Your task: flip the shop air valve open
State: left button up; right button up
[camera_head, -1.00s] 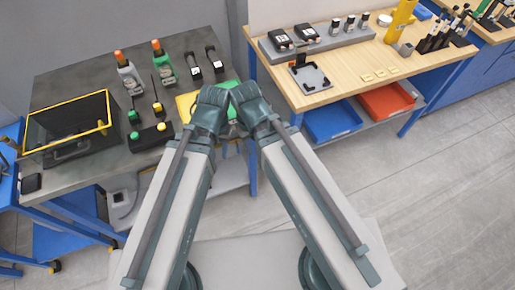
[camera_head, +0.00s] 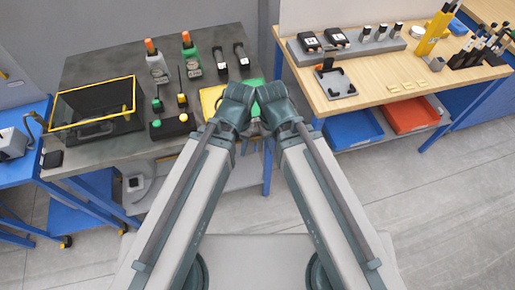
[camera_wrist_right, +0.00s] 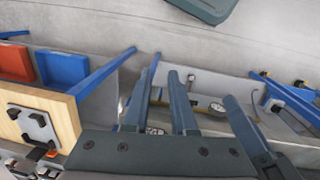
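On the grey workbench (camera_head: 95,70) in the head view stand two fittings with orange tops and round dials, one grey (camera_head: 156,64) and one green (camera_head: 190,58). I cannot tell for sure which thing is the shop air valve or how its handle is set. My two arms reach forward, with their wrists close together in front of the bench edge. Both grippers are mostly hidden below the wrists there. In the right wrist view my right gripper (camera_wrist_right: 161,72) shows fingers apart with nothing between them. Another dark finger beside it seems to be from my left gripper.
A yellow-framed dark box (camera_head: 95,106) and a black block with coloured knobs (camera_head: 172,126) are on the grey bench. To the right, a wooden bench (camera_head: 370,85) holds devices, with blue (camera_head: 350,128) and red (camera_head: 408,114) bins below. Open floor lies at the right.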

jog(key=w+f+y+b, duration=0.1)
jog(key=w+f+b, duration=0.1)
jog(key=f+b, duration=0.2)
jog(key=w+f+y+b, duration=0.1)
jog(key=w+f+b, duration=0.1)
jog(key=f+b, duration=0.3)
jog(key=w+f+t+y+b, duration=0.1)
jog(key=w+f+b, duration=0.1)
jog(key=f+b, duration=0.2)
jog(key=shift+w+a+f+y+b, duration=0.25)
jog(key=shift+a+f+y+b, duration=0.05)
jog(key=shift+a+f+b, duration=0.1)
grip_shut()
jog(key=w+d+f+m+t+y+b, duration=0.1)
jog(key=w+d+f+t+y+b, duration=0.1)
jog(key=w+f+b, duration=0.7)
jog(key=shift+d+f+m+t+y+b, duration=0.4)
jog(key=shift+f+t+y+b, duration=0.35)
jog(key=shift+b, duration=1.9)
